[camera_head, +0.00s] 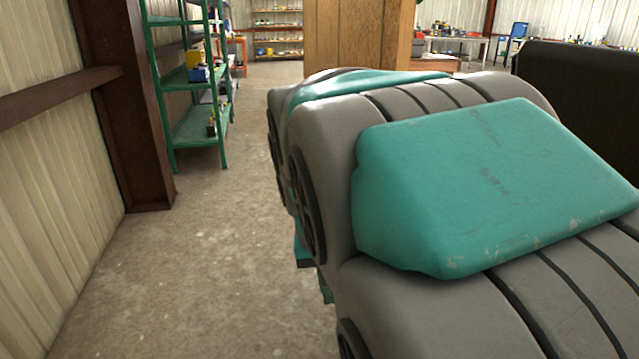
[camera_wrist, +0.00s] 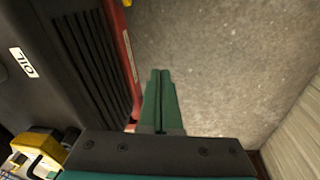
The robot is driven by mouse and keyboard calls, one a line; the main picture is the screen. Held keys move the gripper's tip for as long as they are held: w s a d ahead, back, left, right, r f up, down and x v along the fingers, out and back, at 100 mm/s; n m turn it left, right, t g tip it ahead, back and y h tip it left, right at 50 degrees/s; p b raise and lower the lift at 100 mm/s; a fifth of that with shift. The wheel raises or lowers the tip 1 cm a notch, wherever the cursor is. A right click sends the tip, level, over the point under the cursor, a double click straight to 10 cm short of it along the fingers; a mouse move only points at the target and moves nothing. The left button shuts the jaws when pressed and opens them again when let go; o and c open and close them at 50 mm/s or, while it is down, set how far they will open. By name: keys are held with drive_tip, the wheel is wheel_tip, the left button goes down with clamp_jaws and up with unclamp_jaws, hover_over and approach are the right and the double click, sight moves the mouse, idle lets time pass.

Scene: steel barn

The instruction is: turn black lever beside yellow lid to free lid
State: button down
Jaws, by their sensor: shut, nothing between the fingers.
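My gripper (camera_wrist: 161,73) shows in the wrist view with its two green fingers together and nothing between them. It points over bare floor, just right of a black ribbed housing marked OIL (camera_wrist: 78,60). A yellow part (camera_wrist: 40,145) with dark and pale pieces beside it shows at the lower left corner of the wrist view; I cannot tell whether it is the lid. I cannot make out a black lever. In the head view my own arm fills the right side, and my gripper is hidden.
A red edge (camera_wrist: 128,58) runs along the housing. The concrete floor (camera_head: 215,260) is open left of my arm. A corrugated wall (camera_head: 50,200) and brown steel post (camera_head: 125,130) stand at the left. A green shelf (camera_head: 195,128) and a wooden cabinet (camera_head: 350,35) stand behind.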

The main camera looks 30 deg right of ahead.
drive_tip(key=w+d+r+m, duration=0.4)
drive_tip(key=d+m, duration=0.1)
drive_tip(key=d, duration=0.3)
drive_tip(key=w+d+r+m+g+h, duration=0.1)
drive_tip(key=w+d+r+m, duration=0.3)
drive_tip(key=d, duration=0.4)
drive_tip(key=w+d+r+m+h+p, duration=0.1)
drive_tip(key=w+d+r+m, duration=0.4)
drive_tip(key=d+m, duration=0.2)
drive_tip(key=shift+w+d+g, duration=0.25)
drive_tip(key=shift+d+g, duration=0.05)
drive_tip(key=shift+d, duration=0.65)
drive_tip(key=shift+f, duration=0.1)
drive_tip(key=shift+x, duration=5)
drive_tip(key=shift+a, duration=0.1)
